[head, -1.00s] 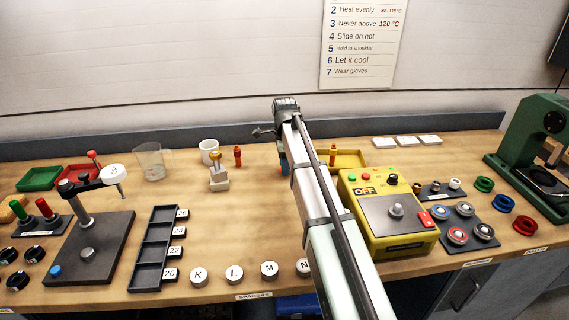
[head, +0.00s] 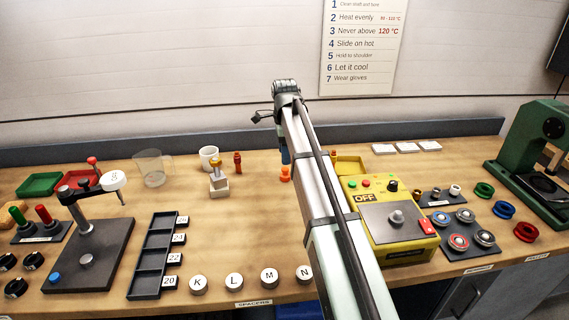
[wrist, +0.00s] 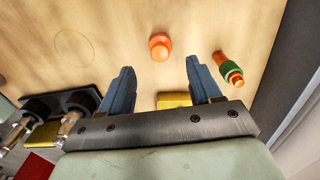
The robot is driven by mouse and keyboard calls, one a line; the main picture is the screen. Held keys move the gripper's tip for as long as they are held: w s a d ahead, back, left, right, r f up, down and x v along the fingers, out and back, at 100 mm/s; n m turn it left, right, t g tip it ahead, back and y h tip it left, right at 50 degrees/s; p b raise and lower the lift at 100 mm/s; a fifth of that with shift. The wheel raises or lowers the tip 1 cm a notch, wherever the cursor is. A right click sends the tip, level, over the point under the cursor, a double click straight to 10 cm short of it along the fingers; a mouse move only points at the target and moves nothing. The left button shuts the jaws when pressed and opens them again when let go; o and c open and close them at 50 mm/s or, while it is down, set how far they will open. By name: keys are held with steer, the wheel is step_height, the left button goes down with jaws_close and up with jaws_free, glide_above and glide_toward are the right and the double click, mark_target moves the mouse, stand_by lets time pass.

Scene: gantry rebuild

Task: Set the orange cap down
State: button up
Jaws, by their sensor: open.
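The orange cap (head: 285,174) stands on the wooden bench just below my gripper in the head view. In the wrist view the orange cap (wrist: 160,47) stands clear of both blue fingers, beyond their tips and roughly midway between them. My gripper (wrist: 158,68) is open, with nothing between its fingers. In the head view my gripper (head: 285,155) is partly hidden by my arm.
An orange piece with a green ring (wrist: 230,68) is close to the right finger. A thin circle outline (wrist: 75,47) marks the bench at left. A yellow OFF box (head: 390,225) stands right of my arm; a small grey stand (head: 218,182) is to the left.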

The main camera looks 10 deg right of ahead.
mark_target(285, 168)
steer(key=shift+r, duration=2.3)
